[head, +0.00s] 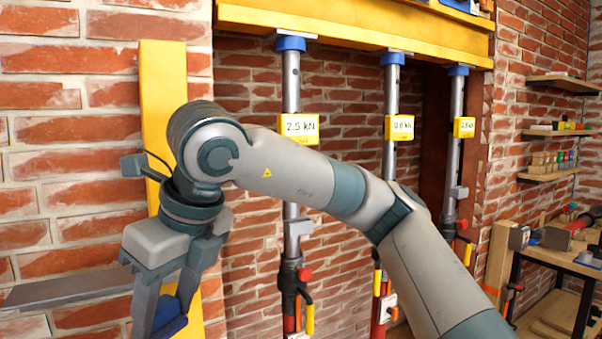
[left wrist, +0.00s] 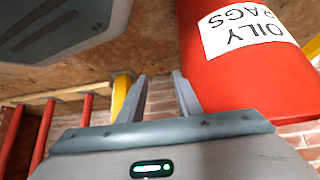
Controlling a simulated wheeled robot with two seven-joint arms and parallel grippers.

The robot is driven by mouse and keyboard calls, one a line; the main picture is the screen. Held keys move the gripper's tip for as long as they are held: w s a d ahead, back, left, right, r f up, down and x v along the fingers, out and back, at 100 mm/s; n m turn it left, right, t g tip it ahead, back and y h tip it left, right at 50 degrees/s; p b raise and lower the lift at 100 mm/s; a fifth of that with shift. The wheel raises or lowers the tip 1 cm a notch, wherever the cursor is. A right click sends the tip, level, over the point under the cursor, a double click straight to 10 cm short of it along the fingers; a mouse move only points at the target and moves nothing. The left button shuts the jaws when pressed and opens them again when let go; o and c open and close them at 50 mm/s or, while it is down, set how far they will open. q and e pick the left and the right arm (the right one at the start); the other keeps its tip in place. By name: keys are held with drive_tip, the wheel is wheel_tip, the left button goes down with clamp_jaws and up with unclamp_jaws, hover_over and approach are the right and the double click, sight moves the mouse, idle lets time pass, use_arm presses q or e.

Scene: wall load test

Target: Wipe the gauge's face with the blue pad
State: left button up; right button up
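My right arm crosses the head view from the lower right, and its gripper (head: 165,325) points down at the lower left. A blue pad (head: 173,325) shows between its fingers, which appear closed on it; the frame's edge cuts off the lower part. Yellow readout boxes hang on the upright props: one reads 2.5 kN (head: 299,127), one appears to read 0.0 kN (head: 399,127), and a third (head: 464,127) is too small to read. I cannot tell which is the gauge. My left gripper (left wrist: 160,85) is open and empty in the left wrist view.
A red bin labelled OILY RAGS (left wrist: 245,75) appears upside down beside my left gripper. A yellow post (head: 158,90) stands behind my right arm, with a grey ledge (head: 65,290) left of the gripper. A workbench (head: 560,258) and wall shelves (head: 550,176) are at the right.

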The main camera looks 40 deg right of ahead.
wheel_tip(320, 180, down, 24)
drive_tip(key=w+d+n+g+y, duration=0.1)
drive_tip(key=n+g, duration=0.2)
drive_tip(key=n, duration=0.5)
drive_tip(key=w+d+f+n+g+y, duration=0.1)
drive_tip(key=d+n+g, duration=0.15)
drive_tip(key=n, duration=0.65)
drive_tip(key=s+d+f+n+g+h, duration=0.1)
drive_tip(key=s+f+n, duration=0.4)
drive_tip(key=f, duration=0.5)
drive_tip(key=s+d+f+n+g+h, duration=0.2)
drive_tip(key=s+f+n, duration=0.3)
drive_tip(key=f+n, duration=0.3)
drive_tip(key=shift+f+n+h, duration=0.3)
drive_tip(key=shift+f+h, duration=0.2)
drive_tip(key=shift+f, duration=0.4)
drive_tip(key=shift+s, duration=0.1)
